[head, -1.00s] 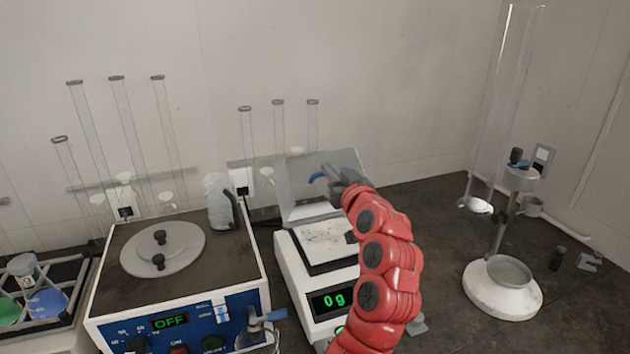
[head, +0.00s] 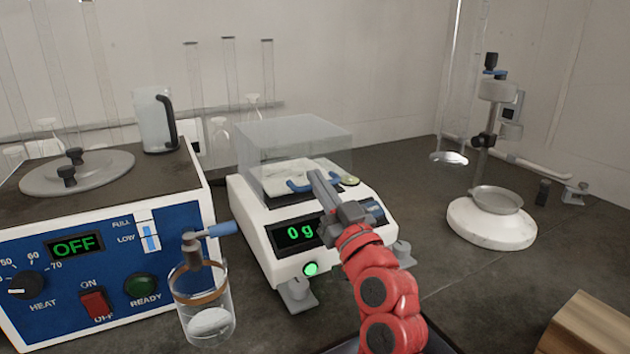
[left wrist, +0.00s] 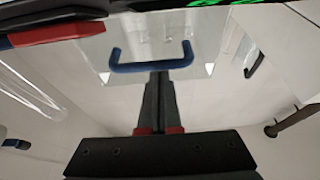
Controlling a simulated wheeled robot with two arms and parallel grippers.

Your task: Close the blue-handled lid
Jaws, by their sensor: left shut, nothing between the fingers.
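The clear lid (head: 292,138) is down over the weighing pan (head: 280,182) of the white balance (head: 262,222). Its blue handle (head: 298,187) is at the front side, low, by the pan's front edge. In the left wrist view the handle (left wrist: 152,67) spans across just beyond my fingertips. My left gripper (head: 316,176) is shut and empty, its fingertips at the handle; I cannot tell whether they touch it. The balance display reads 0 g. My right gripper is not in view.
A blue heater unit (head: 100,255) with a jug (head: 155,120) on top stands left. A white-based stand (head: 490,222) is right, and a wooden block (head: 590,330) lies lower right. Bench between balance and stand is clear.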

